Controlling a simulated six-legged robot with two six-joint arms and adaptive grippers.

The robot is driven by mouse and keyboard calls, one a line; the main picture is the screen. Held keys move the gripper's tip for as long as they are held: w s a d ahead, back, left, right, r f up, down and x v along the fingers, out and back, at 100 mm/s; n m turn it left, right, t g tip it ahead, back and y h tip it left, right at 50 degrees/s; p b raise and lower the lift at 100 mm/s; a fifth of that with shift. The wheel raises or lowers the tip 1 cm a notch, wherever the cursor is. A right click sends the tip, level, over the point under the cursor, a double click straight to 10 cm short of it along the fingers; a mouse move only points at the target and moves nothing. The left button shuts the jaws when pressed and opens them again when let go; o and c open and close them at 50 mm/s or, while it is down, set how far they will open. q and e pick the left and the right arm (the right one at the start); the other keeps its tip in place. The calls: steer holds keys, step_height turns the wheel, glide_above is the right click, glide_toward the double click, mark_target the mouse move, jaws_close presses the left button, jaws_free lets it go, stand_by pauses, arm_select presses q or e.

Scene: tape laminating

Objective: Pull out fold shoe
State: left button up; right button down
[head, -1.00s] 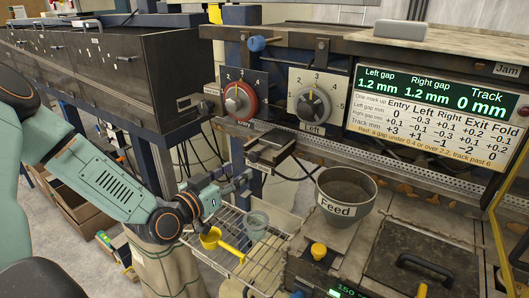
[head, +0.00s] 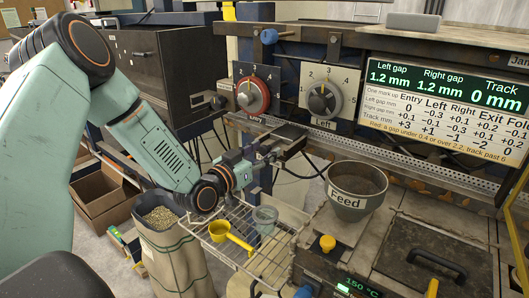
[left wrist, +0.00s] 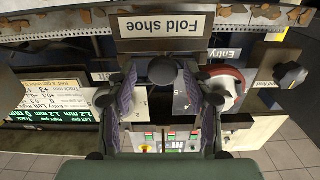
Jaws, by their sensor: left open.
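The fold shoe (left wrist: 163,32) shows in the left wrist view as a block with an upside-down "Fold shoe" label and a dark round knob (left wrist: 165,70) below it. In the head view the fold shoe (head: 291,133) appears as a small dark block jutting from the machine front below the dials. My left gripper (head: 263,157) is at its near left end. In the left wrist view the open fingers of the left gripper (left wrist: 165,90) lie on either side of the knob. Whether they touch it cannot be told. My right gripper is not in view.
A wire rack (head: 225,252) below holds a yellow scoop (head: 231,237) and a clear cup (head: 264,219). The Feed pot (head: 357,190) stands to the right. A red dial (head: 252,95) and a grey dial (head: 321,99) sit above. A sack of pellets (head: 170,255) stands below left.

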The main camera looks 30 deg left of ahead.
arm_select(q)
steer(key=shift+w+a, duration=0.15)
steer(key=shift+w, duration=0.1)
steer(key=shift+w+f, duration=0.35)
steer(key=shift+w, duration=0.4)
steer(key=shift+s+d+r, duration=0.2)
steer(key=shift+s, duration=0.1)
steer(key=shift+c, duration=0.9)
steer(key=shift+s+a+r, duration=0.15)
steer(key=shift+s, duration=0.15)
steer(key=c, duration=0.3)
steer(key=shift+w, duration=0.2)
steer(key=c, duration=0.3)
jaws_close()
